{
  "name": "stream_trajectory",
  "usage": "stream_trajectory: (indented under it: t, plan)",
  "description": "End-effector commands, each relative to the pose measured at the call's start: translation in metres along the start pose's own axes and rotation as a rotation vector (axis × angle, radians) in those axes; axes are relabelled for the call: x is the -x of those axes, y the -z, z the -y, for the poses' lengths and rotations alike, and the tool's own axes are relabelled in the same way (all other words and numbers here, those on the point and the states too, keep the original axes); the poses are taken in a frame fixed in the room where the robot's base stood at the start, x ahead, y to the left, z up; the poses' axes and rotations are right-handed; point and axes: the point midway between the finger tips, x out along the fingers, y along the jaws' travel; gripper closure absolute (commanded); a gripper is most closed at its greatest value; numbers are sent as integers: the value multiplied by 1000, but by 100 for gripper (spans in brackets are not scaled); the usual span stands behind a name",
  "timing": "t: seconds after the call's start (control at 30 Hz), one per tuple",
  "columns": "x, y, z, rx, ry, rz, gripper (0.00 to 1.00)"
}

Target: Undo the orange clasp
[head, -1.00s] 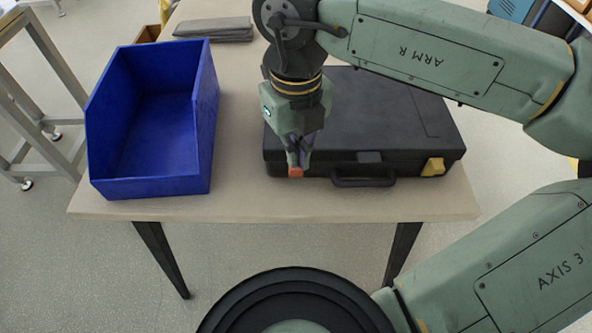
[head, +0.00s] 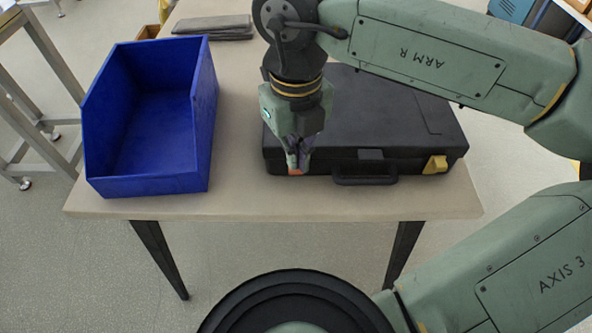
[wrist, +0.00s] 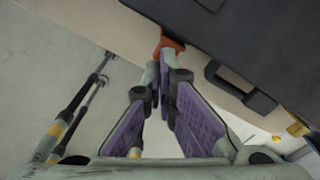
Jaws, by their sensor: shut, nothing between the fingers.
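A black case (head: 400,115) lies closed on the table, its front edge and handle (head: 364,179) facing me. The orange clasp (head: 294,171) is at the left of the case's front, partly hidden by my fingers. In the wrist view the orange clasp (wrist: 173,44) shows at the case edge, just beyond my fingertips. My gripper (head: 299,167) points down at it, fingers together with nothing between them; it also shows in the wrist view (wrist: 162,66). The tips are at or very near the clasp; I cannot tell whether they touch. Whether the clasp is fastened is unclear.
A yellow clasp (head: 435,164) is at the right of the case's front, with a dark latch (head: 370,155) above the handle. A blue open bin (head: 150,186) stands to the left. The table's front strip (head: 330,205) is clear. Dark flat items (head: 212,27) lie at the back.

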Motion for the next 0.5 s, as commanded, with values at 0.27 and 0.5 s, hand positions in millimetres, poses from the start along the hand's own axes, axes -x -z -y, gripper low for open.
stream_trajectory:
  t: [0.27, 0.5]
  plan:
    - [-9, 1, -1, 0, 1, 0, 100]
    - [-16, 2, -1, 0, 0, 0, 100]
